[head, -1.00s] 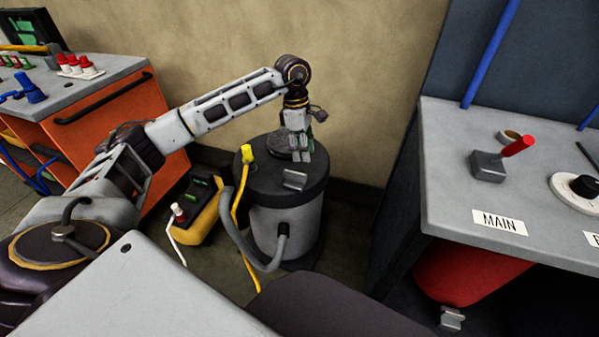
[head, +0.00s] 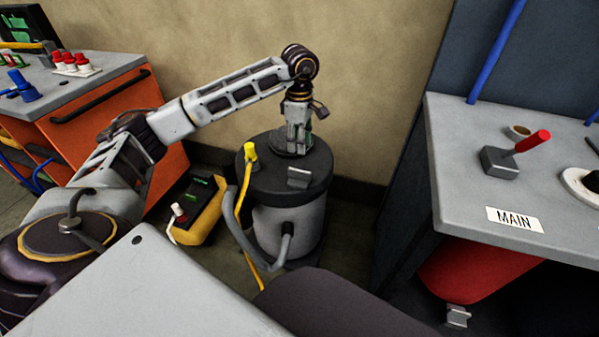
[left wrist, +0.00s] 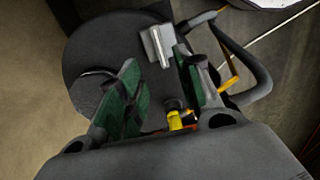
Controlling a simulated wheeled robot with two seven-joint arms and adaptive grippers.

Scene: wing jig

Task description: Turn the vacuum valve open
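I cannot tell for sure which part is the vacuum valve. A grey block (head: 500,162) with a red lever (head: 532,141) stands on the right bench, behind a "MAIN" label (head: 514,219); the lever slants up to the right. A grey drum (head: 290,222) with a dark lid (head: 258,183) stands on the floor, with a yellow fitting (head: 250,152) and a small grey bracket (head: 298,178) on top. My left gripper (head: 297,151) points down over the lid's far part. In the left wrist view its green-padded fingers (left wrist: 160,88) are apart and empty. My right gripper is out of view.
A yellow box (head: 200,212) with a small screen stands left of the drum. A grey hose (head: 232,220) and a yellow cable (head: 247,265) run beside it. An orange cart (head: 110,125) is at left. A red bin (head: 470,268) sits under the right bench (head: 455,180).

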